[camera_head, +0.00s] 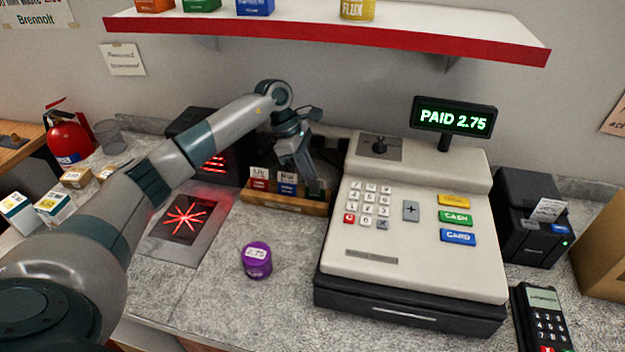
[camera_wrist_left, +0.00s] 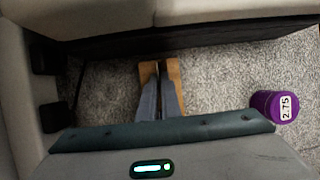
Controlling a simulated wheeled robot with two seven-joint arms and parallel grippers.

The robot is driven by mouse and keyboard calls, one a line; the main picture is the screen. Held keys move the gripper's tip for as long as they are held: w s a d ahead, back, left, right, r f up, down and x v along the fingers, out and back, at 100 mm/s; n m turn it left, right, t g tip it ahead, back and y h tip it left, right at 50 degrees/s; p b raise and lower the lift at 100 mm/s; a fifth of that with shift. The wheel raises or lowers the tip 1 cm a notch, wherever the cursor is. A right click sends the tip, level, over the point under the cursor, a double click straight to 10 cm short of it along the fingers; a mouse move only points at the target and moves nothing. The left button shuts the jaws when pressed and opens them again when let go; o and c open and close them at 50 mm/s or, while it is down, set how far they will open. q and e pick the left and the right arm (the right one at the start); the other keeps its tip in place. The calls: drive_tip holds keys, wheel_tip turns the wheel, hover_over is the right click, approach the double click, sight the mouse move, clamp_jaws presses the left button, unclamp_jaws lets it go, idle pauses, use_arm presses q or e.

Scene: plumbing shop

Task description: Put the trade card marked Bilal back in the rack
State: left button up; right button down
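The wooden card rack (camera_head: 283,203) stands on the counter left of the till. A red-banded card (camera_head: 259,181) and a blue-banded card (camera_head: 287,184) stand in it. My left gripper (camera_head: 314,182) points down at the rack's right end, fingers close together. A dark green card (camera_head: 318,190) shows at its fingertips, low at the rack; its name cannot be read. In the left wrist view the gripper's fingers (camera_wrist_left: 160,92) nearly meet over the rack's wood (camera_wrist_left: 174,69), and the card is hidden between them. My right gripper is not in view.
The till (camera_head: 415,220) stands close right of the gripper, its display reading PAID 2.75. A purple tub (camera_head: 256,260) sits in front of the rack. A scanner plate (camera_head: 160,238) and dark scanner box lie left. A red-edged shelf (camera_head: 330,32) hangs above.

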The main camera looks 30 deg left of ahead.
use_arm(q)
drive_tip(key=o, duration=0.3)
drive_tip(key=shift+b+v, duration=0.45)
drive_tip(key=shift+v, duration=0.45)
drive_tip(key=b+v, duration=0.3)
drive_tip(key=v, duration=0.7)
drive_tip(key=shift+r, duration=0.1)
